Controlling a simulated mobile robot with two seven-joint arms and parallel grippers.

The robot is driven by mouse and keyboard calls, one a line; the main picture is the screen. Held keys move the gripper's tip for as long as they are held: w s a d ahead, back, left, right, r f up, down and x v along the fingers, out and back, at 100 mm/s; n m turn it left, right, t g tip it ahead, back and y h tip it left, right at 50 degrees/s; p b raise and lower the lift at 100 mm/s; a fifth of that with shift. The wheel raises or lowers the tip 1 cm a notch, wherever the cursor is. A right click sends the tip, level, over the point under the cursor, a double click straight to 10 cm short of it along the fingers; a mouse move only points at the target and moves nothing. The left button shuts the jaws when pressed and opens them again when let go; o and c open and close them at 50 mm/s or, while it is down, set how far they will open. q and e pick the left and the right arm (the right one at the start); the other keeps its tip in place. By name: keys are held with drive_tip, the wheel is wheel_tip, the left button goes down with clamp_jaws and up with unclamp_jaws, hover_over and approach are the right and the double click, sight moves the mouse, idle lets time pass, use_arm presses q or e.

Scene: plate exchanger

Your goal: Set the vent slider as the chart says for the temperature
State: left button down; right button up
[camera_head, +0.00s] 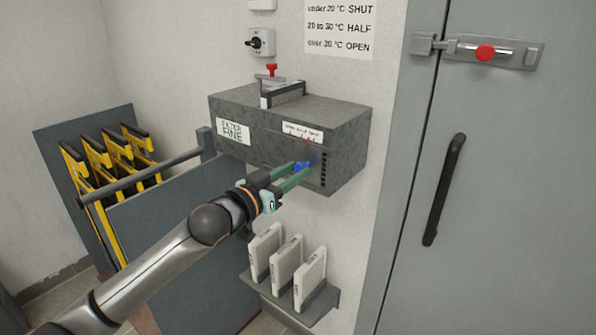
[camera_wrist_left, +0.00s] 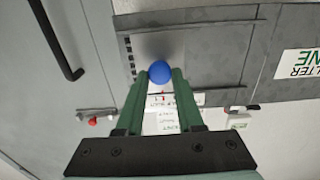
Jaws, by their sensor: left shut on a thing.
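The grey vent box (camera_head: 345,122) is mounted on the wall. A small white scale label (camera_head: 302,131) with fine marks is on its front; the marks are too small to read. The blue slider knob (camera_head: 302,167) sits on the box's front below the label, near the dark vent slots (camera_head: 324,170). My left gripper (camera_head: 296,172) is shut on the blue knob, which also shows between the fingers in the left wrist view (camera_wrist_left: 160,71). The chart (camera_head: 340,27) on the wall reads under 20 °C SHUT, 20 to 30 °C HALF, over 30 °C OPEN. My right gripper is not in view.
A "FILTER FINE" label (camera_head: 233,131) and a red-topped latch (camera_head: 272,70) are on the box. A rotary switch (camera_head: 259,42) is above. White panels (camera_head: 286,265) stand on a shelf below. A grey door (camera_head: 510,180) is at right, a yellow rack (camera_head: 95,175) at left.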

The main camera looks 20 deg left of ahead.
use_arm(q)
drive_tip(key=shift+w+a, duration=0.2)
drive_tip(key=shift+a, duration=0.3)
drive_tip(key=shift+w+a, duration=0.15)
drive_tip(key=shift+a, duration=0.35)
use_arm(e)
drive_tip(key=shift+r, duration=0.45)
use_arm(q)
drive_tip(key=c, duration=0.5)
unclamp_jaws()
drive_tip(key=shift+d, duration=0.1)
drive_tip(key=shift+c, duration=0.2)
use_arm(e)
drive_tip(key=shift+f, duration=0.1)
use_arm(q)
drive_tip(key=b+v, duration=0.1)
drive_tip(key=v, duration=1.1)
drive_tip(key=shift+s+b, duration=0.3)
drive_tip(key=shift+b, duration=0.05)
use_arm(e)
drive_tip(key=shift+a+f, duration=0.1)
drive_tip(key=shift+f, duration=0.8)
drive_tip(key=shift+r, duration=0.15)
